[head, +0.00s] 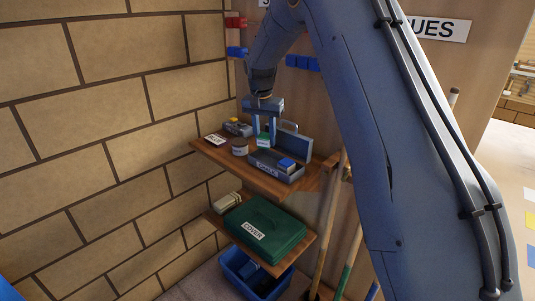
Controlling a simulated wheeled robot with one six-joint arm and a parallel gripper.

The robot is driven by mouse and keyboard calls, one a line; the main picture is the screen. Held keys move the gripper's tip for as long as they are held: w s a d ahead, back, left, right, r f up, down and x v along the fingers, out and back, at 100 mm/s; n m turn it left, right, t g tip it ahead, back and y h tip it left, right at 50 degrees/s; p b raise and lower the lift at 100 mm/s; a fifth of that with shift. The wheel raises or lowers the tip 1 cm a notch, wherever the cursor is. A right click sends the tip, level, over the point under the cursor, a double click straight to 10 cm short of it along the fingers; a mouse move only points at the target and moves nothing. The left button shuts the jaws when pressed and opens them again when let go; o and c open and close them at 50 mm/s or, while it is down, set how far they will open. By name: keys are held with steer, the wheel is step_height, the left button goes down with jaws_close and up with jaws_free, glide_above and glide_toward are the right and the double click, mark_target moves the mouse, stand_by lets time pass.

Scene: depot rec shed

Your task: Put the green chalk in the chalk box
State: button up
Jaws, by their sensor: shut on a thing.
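My gripper (264,137) points down over the upper shelf and is shut on the green chalk (263,140), a small cube with a pale lower part. The chalk box (263,166) is a grey-blue open box with a label on its front, at the right of the shelf. Its raised lid (294,144) stands at the back. A blue chalk (287,164) sits in the right part of the box. The green chalk is at the box's back left; I cannot tell whether it is above the box or behind it, or whether it touches.
On the upper shelf (222,157), left of the box, are a round tin (240,147), a grey container with a yellow thing (237,127) and a white card (215,139). Below are a green case labelled COVER (275,219) and a blue crate (233,265). Poles stand at right.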

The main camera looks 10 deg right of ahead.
mark_target(263, 136)
steer(key=shift+f+p, duration=0.85)
steer(key=shift+f, duration=2.3)
steer(key=shift+f, duration=0.15)
steer(key=o, duration=0.8)
steer(key=r+b, duration=0.1)
steer(key=r, duration=0.2)
steer(key=s+r+b, duration=0.1)
steer(key=r, duration=0.3)
steer(key=a+r+b, duration=0.1)
steer(key=r, duration=0.3)
steer(key=shift+s+r+b, duration=0.1)
steer(key=shift+s+b, duration=0.05)
steer(key=shift+b, duration=0.2)
steer(key=shift+s+r, duration=0.2)
steer(key=shift+r, duration=0.3)
steer(key=s+f+n, duration=0.2)
steer(key=s+f, duration=0.1)
steer(key=s, duration=0.9)
steer(key=s+d+f+n, duration=0.1)
steer(key=s+f, duration=0.3)
steer(key=s, duration=0.8)
steer(key=s+f+n+y, duration=0.1)
steer(key=s+f+n, duration=0.2)
steer(key=s, duration=0.9)
steer(key=shift+s+d+f+n, duration=0.3)
steer(key=shift+d+f+n, duration=0.1)
steer(key=shift+f, duration=0.25)
